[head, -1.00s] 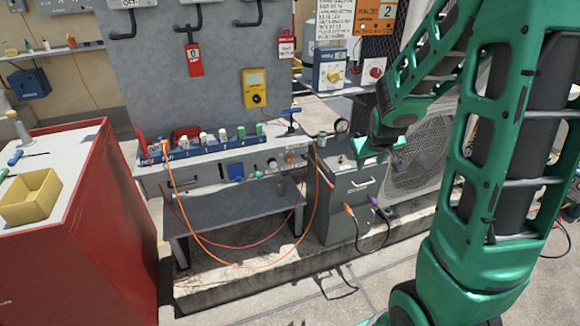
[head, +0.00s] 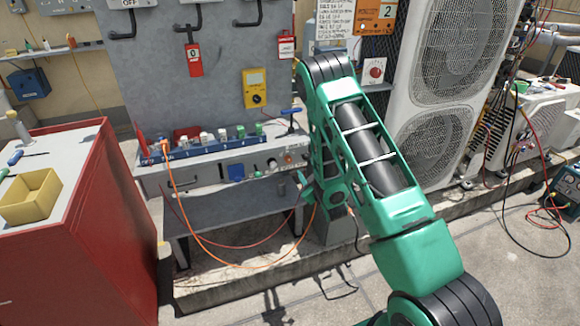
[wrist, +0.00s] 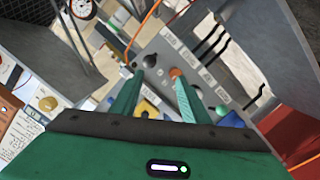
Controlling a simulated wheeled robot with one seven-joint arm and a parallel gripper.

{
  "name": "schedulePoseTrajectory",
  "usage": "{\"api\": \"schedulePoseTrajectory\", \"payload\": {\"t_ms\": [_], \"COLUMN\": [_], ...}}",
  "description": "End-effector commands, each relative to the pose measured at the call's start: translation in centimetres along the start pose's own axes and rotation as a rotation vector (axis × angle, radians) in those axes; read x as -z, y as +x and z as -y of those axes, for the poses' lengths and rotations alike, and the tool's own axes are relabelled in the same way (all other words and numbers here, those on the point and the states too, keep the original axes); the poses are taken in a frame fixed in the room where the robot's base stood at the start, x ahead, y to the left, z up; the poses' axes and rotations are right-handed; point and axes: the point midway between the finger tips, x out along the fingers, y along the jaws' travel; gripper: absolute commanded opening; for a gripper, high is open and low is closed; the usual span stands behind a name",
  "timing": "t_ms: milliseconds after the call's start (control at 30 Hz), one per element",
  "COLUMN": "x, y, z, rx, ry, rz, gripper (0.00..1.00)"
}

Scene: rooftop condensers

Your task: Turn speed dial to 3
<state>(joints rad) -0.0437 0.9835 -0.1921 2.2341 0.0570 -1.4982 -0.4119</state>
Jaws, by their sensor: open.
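My gripper (wrist: 158,88) is open in the wrist view, its two green fingers apart with nothing held between them. Beyond the fingertips is a grey panel with a black knob (wrist: 150,60) and an orange-red knob (wrist: 175,72). In the head view the gripper end (head: 303,185) is low at the right end of the grey bench, partly hidden by my arm. A dark knob (head: 272,163) shows on the bench front, left of it. A yellow knob (wrist: 47,103) on a pale box shows at left in the wrist view. No label reads clearly enough to identify the speed dial.
The grey bench (head: 180,176) carries a blue rack; an orange cable (head: 175,200) hangs in front of it. A red cabinet (head: 90,215) with a yellow bin (head: 30,197) stands left. Condenser units (head: 440,60) stand right.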

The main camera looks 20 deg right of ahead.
Motion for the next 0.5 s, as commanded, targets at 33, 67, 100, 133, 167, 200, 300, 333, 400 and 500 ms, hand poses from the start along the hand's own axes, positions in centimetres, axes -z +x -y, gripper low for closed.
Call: {"api": "schedulePoseTrajectory", "payload": {"t_ms": [33, 67, 100, 133, 167, 200, 300, 333, 400, 500], "x": [-0.5, -0.6, -0.6, -0.7, -0.7, -0.7, -0.7, -0.7, -0.6, -0.3], "y": [-0.2, -0.3, -0.5, -0.6, -0.7, -0.9, -1.2, -1.2, -1.0, -0.1], "z": [1.3, 1.8, 2.4, 2.9, 3.2, 3.6, 4.2, 4.3, 4.4, 4.3], "rx": [0.002, 0.0, -0.004, -0.006, -0.009, -0.012, -0.016, -0.018, -0.019, -0.021], "ry": [-0.013, -0.019, -0.026, -0.031, -0.036, -0.04, -0.047, -0.047, -0.048, -0.048], "rz": [-0.032, -0.054, -0.081, -0.099, -0.116, -0.134, -0.163, -0.169, -0.176, -0.179], "gripper": [0.42, 0.42, 0.42, 0.42, 0.42, 0.42, 0.42, 0.42, 0.42, 0.42]}}
